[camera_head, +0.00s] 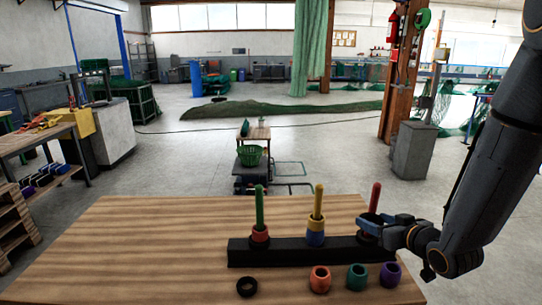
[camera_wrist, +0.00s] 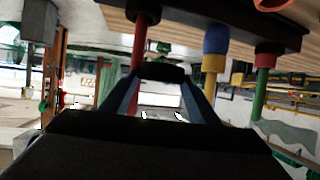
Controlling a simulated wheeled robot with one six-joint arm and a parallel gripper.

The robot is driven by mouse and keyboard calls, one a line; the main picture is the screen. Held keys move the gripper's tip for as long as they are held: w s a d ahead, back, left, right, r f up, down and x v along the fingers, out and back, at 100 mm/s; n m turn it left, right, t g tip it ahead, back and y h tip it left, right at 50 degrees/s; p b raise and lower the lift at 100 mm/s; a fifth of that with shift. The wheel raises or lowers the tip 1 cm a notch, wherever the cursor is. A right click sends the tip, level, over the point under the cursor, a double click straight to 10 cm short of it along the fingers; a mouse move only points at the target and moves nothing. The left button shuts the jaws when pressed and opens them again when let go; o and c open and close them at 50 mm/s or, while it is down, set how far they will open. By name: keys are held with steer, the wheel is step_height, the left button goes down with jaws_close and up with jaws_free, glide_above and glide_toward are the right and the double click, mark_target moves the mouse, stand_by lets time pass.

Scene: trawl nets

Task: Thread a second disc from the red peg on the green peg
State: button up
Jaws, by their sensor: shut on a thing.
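A black base (camera_head: 300,251) on the table carries three upright pegs. The green peg (camera_head: 259,207) at left has a red disc (camera_head: 260,234) low on it. In the wrist view, upside down, my gripper's fingers (camera_wrist: 160,80) close on a black disc (camera_wrist: 161,73) beside or around the red peg (camera_wrist: 138,62); I cannot tell which. The green peg (camera_wrist: 260,92) shows at right there.
The yellow peg (camera_head: 318,203) between them bears yellow and blue discs (camera_head: 315,232). In front of the base lie a black ring (camera_head: 247,286) and red (camera_head: 320,279), green (camera_head: 356,277) and purple (camera_head: 390,275) rings. The table (camera_head: 150,250) is clear at left.

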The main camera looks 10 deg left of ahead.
steer(key=w+a+r+n+g+y+b, duration=0.1)
steer(key=w+a+r+n+y, duration=0.1)
steer(key=w+a+r, duration=0.5)
steer(key=w+a+r+n+g+y+b, duration=0.15)
steer(key=w+a+r, duration=0.25)
steer(key=a+r, duration=0.45)
steer(key=s+a+r+n+g+y+p, duration=0.1)
steer(key=s+a+p, duration=0.1)
steer(key=s+a, duration=0.5)
steer(key=s+a+n+y+p, duration=0.15)
steer(key=s+a, duration=0.25)
steer(key=a, duration=0.6)
step_height(320, 180, down, 8)
steer(key=b, duration=0.7)
steer(key=shift+r+m+h, duration=0.15)
steer(key=shift+m+h, duration=0.15)
steer(key=shift+h, duration=0.1)
steer(key=shift+a+g, duration=0.1)
steer(key=shift+g, duration=0.15)
steer(key=o, duration=1.2)
